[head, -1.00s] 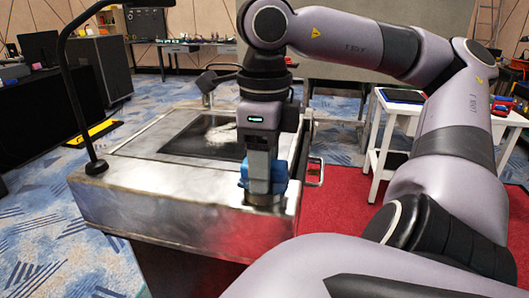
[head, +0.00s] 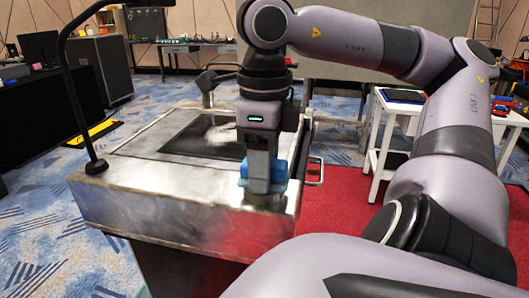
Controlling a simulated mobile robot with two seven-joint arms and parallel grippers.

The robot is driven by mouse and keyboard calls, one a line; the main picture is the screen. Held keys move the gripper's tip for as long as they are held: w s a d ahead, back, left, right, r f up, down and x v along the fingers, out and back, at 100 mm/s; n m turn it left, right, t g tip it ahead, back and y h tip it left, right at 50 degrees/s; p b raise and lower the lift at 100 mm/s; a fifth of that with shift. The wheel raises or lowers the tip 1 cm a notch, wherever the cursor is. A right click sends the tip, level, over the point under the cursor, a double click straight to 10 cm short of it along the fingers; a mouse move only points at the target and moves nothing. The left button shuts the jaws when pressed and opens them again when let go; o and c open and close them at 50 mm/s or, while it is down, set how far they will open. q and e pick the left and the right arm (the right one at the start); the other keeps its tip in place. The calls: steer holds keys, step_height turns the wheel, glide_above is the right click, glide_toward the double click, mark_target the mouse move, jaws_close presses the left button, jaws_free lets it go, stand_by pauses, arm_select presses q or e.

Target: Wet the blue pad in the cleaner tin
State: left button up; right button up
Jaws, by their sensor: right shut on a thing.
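My right gripper (head: 264,182) points straight down over the front right part of the metal bench top. It is shut on the blue pad (head: 279,171), which shows on both sides of the fingers. My left gripper is not in view.
A dark panel (head: 207,136) with a whitish smear is set in the metal bench top (head: 150,190). A black lamp stand (head: 96,166) rises at the bench's left edge. A white side table (head: 398,108) stands to the right. The bench top left of the tin is clear.

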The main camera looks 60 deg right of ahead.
steer(key=shift+f, duration=0.1)
steer(key=shift+r+p, duration=0.75)
steer(key=shift+r, duration=0.05)
steer(key=shift+r+p, duration=0.6)
steer(key=shift+r, duration=0.15)
steer(key=shift+r+p, duration=0.6)
steer(key=shift+r, duration=0.05)
steer(key=shift+r+p, duration=0.3)
steer(key=shift+r, duration=0.05)
steer(key=shift+r+p, duration=0.95)
steer(key=shift+r, duration=0.15)
steer(key=shift+f, duration=0.1)
